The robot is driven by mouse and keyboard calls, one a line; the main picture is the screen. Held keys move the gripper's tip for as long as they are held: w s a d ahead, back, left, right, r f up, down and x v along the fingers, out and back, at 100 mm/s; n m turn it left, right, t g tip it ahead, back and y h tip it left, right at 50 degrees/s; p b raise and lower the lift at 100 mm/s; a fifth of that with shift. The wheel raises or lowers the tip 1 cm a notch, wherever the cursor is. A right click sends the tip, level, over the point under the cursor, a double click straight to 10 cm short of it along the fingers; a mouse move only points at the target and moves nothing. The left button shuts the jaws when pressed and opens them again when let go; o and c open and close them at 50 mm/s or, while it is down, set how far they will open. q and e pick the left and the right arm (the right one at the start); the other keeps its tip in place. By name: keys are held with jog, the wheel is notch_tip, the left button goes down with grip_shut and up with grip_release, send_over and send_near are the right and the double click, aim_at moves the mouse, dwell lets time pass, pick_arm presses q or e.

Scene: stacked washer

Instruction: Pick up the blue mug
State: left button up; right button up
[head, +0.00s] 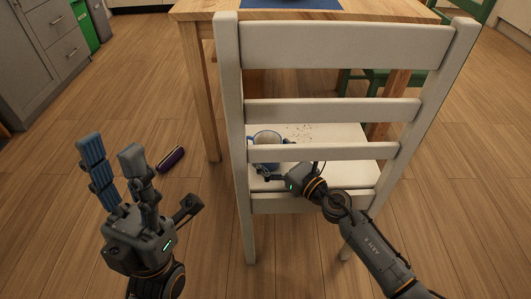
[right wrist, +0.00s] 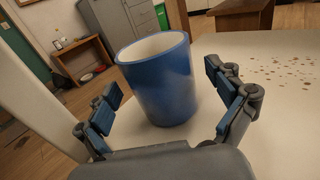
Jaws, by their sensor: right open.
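The blue mug (right wrist: 160,85) has a white inside and stands upright on the white chair's seat. In the head view the mug (head: 266,137) shows partly behind the chair's back slats. My right gripper (right wrist: 165,102) is open, with one finger on each side of the mug; I cannot tell whether they touch it. In the head view my right gripper (head: 285,172) reaches through the gap between slats, partly hidden. My left gripper (head: 118,155) is up at the left, over the floor, its fingers apart and empty.
The white chair (head: 345,45) stands against a wooden table (head: 195,75), its slats around my right arm. A dark purple cylinder (head: 171,159) lies on the floor. Grey drawers (head: 50,50) stand at the far left. A green chair (head: 390,78) stands behind. Dark specks dot the seat.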

aim_at(267, 137)
jog(key=shift+x, duration=1.4)
jog(key=c, duration=1.3)
jog(key=shift+c, duration=1)
jog(key=shift+r, duration=0.1)
